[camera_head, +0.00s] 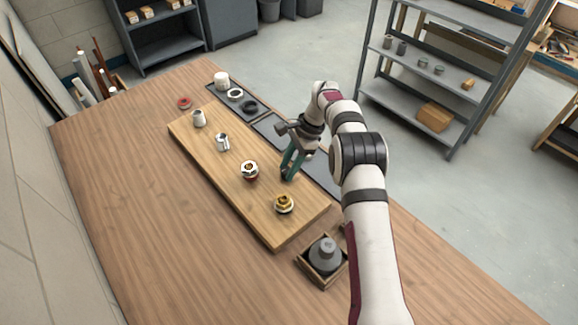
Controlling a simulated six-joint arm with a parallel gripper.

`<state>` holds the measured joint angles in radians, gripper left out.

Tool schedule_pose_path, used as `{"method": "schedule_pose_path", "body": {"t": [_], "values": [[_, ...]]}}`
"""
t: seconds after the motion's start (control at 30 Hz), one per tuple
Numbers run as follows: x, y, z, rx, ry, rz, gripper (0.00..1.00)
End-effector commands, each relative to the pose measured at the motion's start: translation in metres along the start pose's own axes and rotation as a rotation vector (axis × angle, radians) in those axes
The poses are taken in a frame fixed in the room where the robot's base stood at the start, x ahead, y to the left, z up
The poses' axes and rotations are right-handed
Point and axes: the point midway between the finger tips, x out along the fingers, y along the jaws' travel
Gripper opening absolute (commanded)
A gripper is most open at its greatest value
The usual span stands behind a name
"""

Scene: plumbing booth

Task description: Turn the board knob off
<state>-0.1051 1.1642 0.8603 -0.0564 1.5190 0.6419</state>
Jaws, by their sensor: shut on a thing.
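A wooden board (265,218) lies on the table and bears a row of metal fittings. My gripper (287,174) points down at the board's right long edge, its teal fingers beside the brass-centred white fitting (249,170) and clear of it. It is shut on a small dark thing there, which I take to be the board knob. The fingers mostly hide this knob, and its turned position cannot be told. A brass fitting (284,203) stands nearer, below the fingers in the picture. A chrome fitting (222,142) and a grey cylinder (198,118) stand farther along the board.
A dark tray (260,116) with a white piece (222,81) and rings lies beyond the board. A red ring (184,103) lies left of it. A small wooden box (312,275) with a grey part stands by my arm. The table's left side is clear.

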Motion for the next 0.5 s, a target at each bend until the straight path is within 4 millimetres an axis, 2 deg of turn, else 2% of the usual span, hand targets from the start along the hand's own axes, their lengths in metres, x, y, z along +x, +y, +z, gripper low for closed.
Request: {"method": "schedule_pose_path", "body": {"t": [0.2,0.5], "values": [[0.0007,-0.0007,-0.0017,-0.137,0.003,0.058,0.00],[0.0008,-0.0011,-0.0017,-0.253,0.004,0.107,0.00]]}}
